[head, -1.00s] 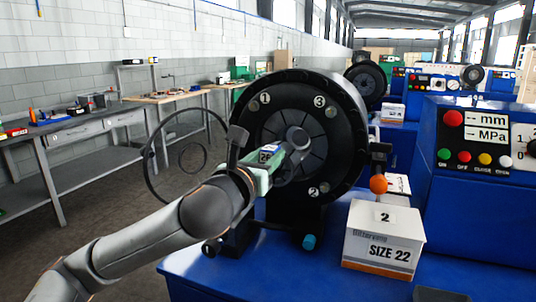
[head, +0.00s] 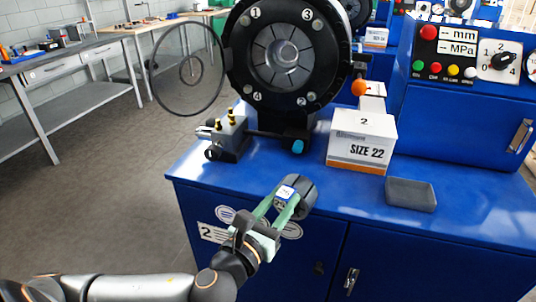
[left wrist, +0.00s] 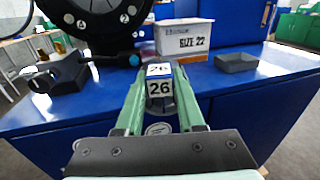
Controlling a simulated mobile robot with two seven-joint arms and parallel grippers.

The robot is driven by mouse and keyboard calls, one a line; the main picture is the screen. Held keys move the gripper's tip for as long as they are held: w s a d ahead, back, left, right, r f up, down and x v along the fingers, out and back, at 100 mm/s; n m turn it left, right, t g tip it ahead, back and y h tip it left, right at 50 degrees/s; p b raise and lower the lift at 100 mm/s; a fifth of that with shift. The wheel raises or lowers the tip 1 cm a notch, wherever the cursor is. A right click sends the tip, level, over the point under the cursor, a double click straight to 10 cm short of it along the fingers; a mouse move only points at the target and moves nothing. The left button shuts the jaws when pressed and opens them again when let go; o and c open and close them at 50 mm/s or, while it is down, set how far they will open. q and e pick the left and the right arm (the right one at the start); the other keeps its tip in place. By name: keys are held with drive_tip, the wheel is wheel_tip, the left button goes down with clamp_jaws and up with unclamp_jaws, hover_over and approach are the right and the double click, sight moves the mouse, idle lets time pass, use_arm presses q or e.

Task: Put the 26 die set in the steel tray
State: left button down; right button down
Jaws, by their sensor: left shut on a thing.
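The 26 die set (head: 306,192) is a dark grey ring-like piece with a white and blue label. My left gripper (head: 284,201) is shut on it, with green fingers on either side, and holds it in front of the blue machine near its front top edge. In the left wrist view the label "26" on the die set (left wrist: 160,88) reads clearly between the fingers of the left gripper (left wrist: 161,104). My right gripper is not in view.
A white "SIZE 22" box (head: 362,140) stands left of and behind the tray. The black crimper head (head: 240,66) rises behind, with an orange knob (head: 359,88) at its right. A control panel (head: 462,55) is behind the tray.

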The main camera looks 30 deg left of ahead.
use_arm(q)
drive_tip(key=shift+s+d+f, duration=0.45)
drive_tip(key=shift+s+f, duration=0.3)
drive_tip(key=shift+f, duration=0.1)
drive_tip(key=shift+s+d+f, duration=0.4)
drive_tip(key=shift+s+f, duration=0.35)
drive_tip(key=shift+f, duration=0.1)
